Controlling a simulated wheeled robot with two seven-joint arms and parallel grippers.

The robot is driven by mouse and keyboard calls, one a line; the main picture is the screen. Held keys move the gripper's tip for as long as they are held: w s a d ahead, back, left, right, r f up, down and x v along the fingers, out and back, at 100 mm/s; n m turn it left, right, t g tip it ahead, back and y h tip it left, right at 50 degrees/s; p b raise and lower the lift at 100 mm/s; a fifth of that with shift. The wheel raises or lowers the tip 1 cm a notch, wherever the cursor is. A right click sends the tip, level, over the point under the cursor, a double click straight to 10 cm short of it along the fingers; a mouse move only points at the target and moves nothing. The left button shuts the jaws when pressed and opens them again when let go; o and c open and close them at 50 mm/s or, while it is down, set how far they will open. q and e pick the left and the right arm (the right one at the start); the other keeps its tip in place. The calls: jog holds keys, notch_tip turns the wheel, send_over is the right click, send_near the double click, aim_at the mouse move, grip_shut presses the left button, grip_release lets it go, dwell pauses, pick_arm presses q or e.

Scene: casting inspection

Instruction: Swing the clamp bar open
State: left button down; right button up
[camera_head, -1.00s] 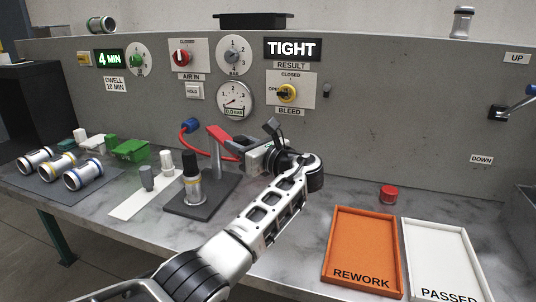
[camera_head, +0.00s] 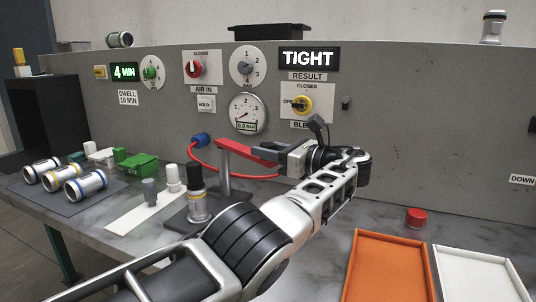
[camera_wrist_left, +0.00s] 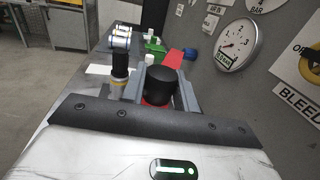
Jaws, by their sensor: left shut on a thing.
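The red clamp bar (camera_head: 240,148) sits on top of a grey post on the dark fixture base (camera_head: 176,222) and points right, away from the part in the fixture. My left gripper (camera_head: 277,154) is shut on its free end. In the left wrist view a black knob (camera_wrist_left: 162,86) with red under it stands between the fingers, and more of the red bar (camera_wrist_left: 174,57) shows beyond. The metal casting with a black top (camera_head: 197,200) stands upright on the base, left of the post; nothing lies over it. My right gripper is out of view.
The gauge panel (camera_head: 400,160) stands close behind my left gripper; a red hose (camera_head: 208,168) loops behind the post. Several castings (camera_head: 87,184) lie on a mat at left. A red cap (camera_head: 416,217), an orange tray (camera_head: 357,255) and a white tray (camera_head: 437,265) are at right.

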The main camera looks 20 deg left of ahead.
pick_arm(q)
jog(key=shift+a+f, duration=0.1)
dwell(0.3)
jog(key=c, duration=1.1)
grip_release()
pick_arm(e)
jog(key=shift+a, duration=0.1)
